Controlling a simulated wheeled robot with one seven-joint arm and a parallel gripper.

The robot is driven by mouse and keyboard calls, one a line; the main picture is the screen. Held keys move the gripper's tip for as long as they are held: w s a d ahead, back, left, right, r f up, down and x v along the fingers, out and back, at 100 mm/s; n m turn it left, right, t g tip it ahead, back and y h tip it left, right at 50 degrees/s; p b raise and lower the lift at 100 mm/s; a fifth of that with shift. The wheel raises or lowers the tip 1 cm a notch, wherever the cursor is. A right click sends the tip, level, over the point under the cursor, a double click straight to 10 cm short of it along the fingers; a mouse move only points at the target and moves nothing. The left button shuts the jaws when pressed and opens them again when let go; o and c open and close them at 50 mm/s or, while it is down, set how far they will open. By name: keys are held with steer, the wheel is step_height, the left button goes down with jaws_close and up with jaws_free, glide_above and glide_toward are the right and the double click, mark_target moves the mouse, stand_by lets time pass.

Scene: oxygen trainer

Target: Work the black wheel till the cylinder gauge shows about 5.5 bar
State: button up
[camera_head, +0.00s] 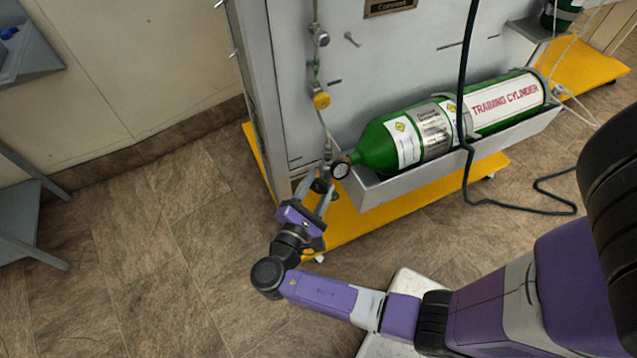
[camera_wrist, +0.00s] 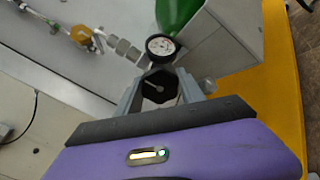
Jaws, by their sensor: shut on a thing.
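The black wheel (camera_wrist: 158,91) shows in the wrist view as a dark, many-sided knob with a light line on its face. It also shows in the head view (camera_head: 319,186), partly hidden by my fingers. My gripper (camera_wrist: 160,84) is shut on the wheel, with one finger at each side; the head view shows it (camera_head: 320,188) at the cylinder's valve end. The cylinder gauge (camera_wrist: 160,47) has a white dial and black rim just beyond the wheel. It also shows in the head view (camera_head: 340,170). Its needle is too small to read.
The green training cylinder (camera_head: 378,146) lies in a grey tray (camera_head: 400,188) on the trainer's panel. A yellow-knobbed fitting (camera_head: 320,100) and hose hang above the valve. A dark cable (camera_head: 468,125) crosses the cylinder.

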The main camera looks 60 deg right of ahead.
steer(key=n+p, duration=0.2)
steer(key=p, duration=0.1)
steer(key=shift+r, duration=0.3)
steer(key=shift+f+n+p, duration=0.35)
steer(key=shift+n+p, duration=0.45)
steer(key=shift+n, duration=0.2)
steer(key=o, duration=1.4)
steer(key=shift+c, duration=0.2)
steer(key=s+a, duration=0.1)
steer(key=a, duration=0.6)
steer(key=shift+a, duration=0.4)
